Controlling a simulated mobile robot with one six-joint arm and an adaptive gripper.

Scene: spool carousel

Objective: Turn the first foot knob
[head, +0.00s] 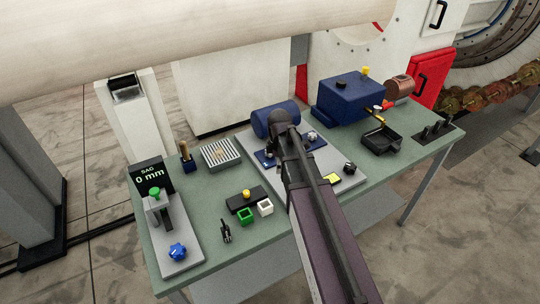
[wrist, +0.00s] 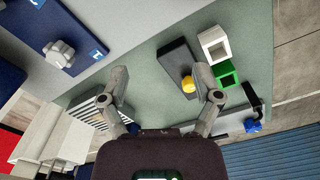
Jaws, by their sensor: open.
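In the head view, grey knobs on blue feet (head: 265,158) stand on a pale plate (head: 325,162) beside my arm; which is the first I cannot tell. My gripper (wrist: 164,90) is open and empty, its two fingers spread above the green bench top. The knob lies to the left of both fingers, apart from them.
A black block with a yellow button (wrist: 188,84), a green square cup (wrist: 224,72) and a white one (wrist: 213,44) lie near the right finger. A blue cylinder (head: 275,120) and a blue box (head: 350,97) stand behind. A large pale roll (head: 190,35) hangs above.

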